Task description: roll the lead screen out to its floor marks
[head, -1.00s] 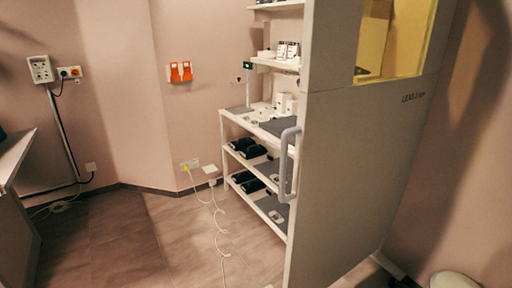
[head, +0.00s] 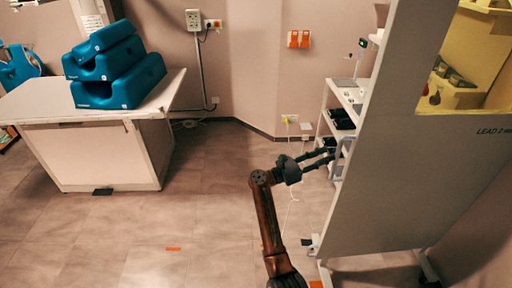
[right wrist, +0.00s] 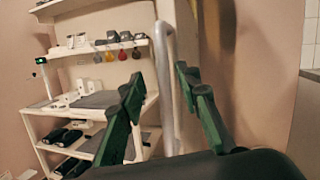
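The lead screen (head: 405,150), a tall grey panel on a wheeled foot frame (head: 325,272) with a window at its top, stands at the right in the head view. Its grey handle (head: 339,158) is on its left edge; it also shows as an upright tube in the right wrist view (right wrist: 166,75). My right gripper (head: 331,156) is at the handle. Its fingers (right wrist: 160,95) are apart, with the tube appearing between them; contact is not visible. Orange floor marks lie on the floor, one in the open (head: 173,249) and one by the screen's foot (head: 316,284). My left gripper is out of view.
A white shelf unit (head: 328,125) stands behind the screen. A white table (head: 85,150) with blue foam supports (head: 115,68) stands at the left. A white cable (head: 291,205) trails on the floor near my right arm. The middle floor is largely clear.

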